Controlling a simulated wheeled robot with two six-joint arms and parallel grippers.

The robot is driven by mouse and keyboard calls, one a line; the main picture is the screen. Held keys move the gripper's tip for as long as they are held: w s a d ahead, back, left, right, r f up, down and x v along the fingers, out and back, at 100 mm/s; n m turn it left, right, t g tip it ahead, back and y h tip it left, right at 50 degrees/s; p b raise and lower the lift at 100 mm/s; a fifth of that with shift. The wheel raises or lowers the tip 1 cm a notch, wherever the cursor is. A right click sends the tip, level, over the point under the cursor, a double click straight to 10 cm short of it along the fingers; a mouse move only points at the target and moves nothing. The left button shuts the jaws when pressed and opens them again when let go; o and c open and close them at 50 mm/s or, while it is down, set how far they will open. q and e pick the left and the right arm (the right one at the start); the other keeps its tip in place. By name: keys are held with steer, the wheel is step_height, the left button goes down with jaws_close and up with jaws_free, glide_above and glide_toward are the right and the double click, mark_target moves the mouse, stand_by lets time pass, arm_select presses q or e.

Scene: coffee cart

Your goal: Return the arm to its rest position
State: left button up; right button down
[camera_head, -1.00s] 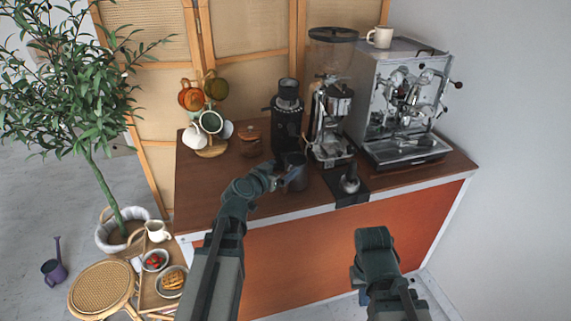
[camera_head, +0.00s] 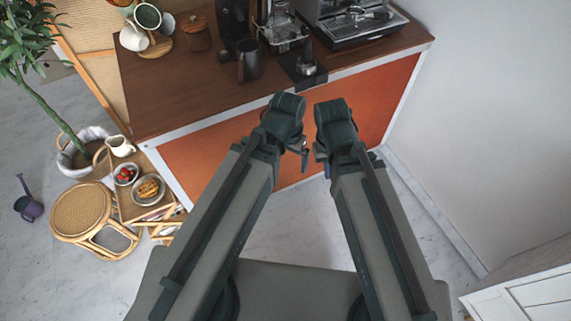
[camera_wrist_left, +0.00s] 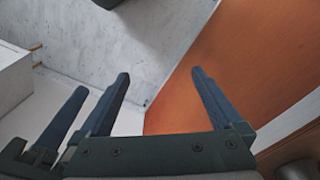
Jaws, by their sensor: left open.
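My left arm is folded back in front of the coffee cart. Its left gripper (camera_head: 303,153) hangs low and clear of the counter. In the left wrist view the left gripper (camera_wrist_left: 160,77) has its fingers apart with nothing between them. My right gripper (camera_head: 321,158) is close beside it, small and mostly hidden by its own arm, so its jaws cannot be made out. A dark pitcher (camera_head: 249,66) stands upright on the wooden counter (camera_head: 176,92), well apart from both grippers.
The orange cart front (camera_head: 228,142) is just ahead of the grippers. The espresso machine (camera_head: 362,22), a black tamper on its mat (camera_head: 307,66) and a mug tree (camera_head: 158,45) stand on the counter. A rattan stool (camera_head: 82,212) is at left. A white cabinet (camera_head: 535,290) is at lower right.

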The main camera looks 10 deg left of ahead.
arm_select(q)
steer(key=shift+s+a+n+g+y, duration=0.15)
steer(key=shift+s+a+g+y, duration=0.2)
steer(key=shift+s, duration=0.3)
steer(key=shift+s+a+n+g+y, duration=0.1)
steer(key=shift+s+n+g+y, duration=0.05)
steer(key=shift+s+y, duration=0.4)
stand_by(0.4)
